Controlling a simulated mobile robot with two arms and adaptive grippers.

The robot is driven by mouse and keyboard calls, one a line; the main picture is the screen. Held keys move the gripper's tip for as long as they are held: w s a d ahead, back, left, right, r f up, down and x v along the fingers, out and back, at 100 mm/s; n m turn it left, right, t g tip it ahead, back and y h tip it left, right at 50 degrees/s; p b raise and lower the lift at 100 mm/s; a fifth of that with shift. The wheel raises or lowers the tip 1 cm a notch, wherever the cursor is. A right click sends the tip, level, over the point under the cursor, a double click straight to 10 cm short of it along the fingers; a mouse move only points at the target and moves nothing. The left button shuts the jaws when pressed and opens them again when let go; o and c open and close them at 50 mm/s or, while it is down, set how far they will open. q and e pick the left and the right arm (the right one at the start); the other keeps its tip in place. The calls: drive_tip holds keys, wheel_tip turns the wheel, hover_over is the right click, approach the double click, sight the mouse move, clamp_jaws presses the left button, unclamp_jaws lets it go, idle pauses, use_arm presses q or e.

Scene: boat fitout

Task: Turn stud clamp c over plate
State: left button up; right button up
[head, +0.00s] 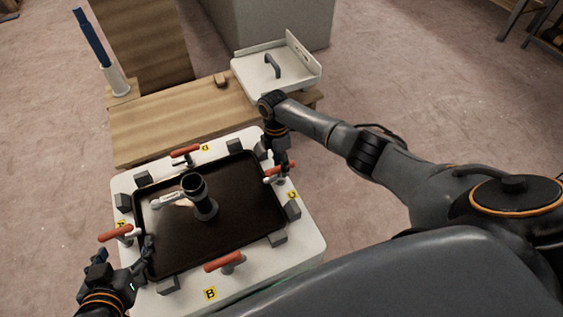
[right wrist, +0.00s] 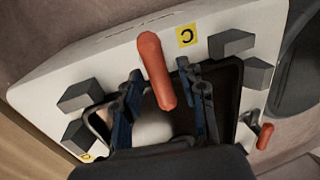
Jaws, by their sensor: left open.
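Clamp C (head: 284,170) has an orange-red handle and sits on the right side of the white base (head: 300,240), by the yellow C label (head: 291,195). Its handle (right wrist: 157,70) also shows in the right wrist view. My right gripper (head: 281,163) is at this clamp, its two fingers (right wrist: 160,80) apart on either side of the handle, with gaps beside it. The clamp's lower part is hidden. The dark plate (head: 240,185) lies flat on the base. My left gripper (head: 148,246) is open at the plate's lower left edge; whether it touches is unclear.
Other red-handled clamps stand near label A (head: 116,235), at the front by label B (head: 226,262) and at the back (head: 186,151). Grey blocks (head: 292,209) ring the plate. A dark post (head: 203,198) stands on the plate. A wooden bench (head: 180,115) and white tray (head: 300,82) lie behind.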

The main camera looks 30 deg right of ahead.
drive_tip(key=shift+w+d, duration=0.1)
drive_tip(key=shift+r, duration=0.2)
drive_tip(key=v, duration=1.1)
drive_tip(key=shift+r, duration=0.3)
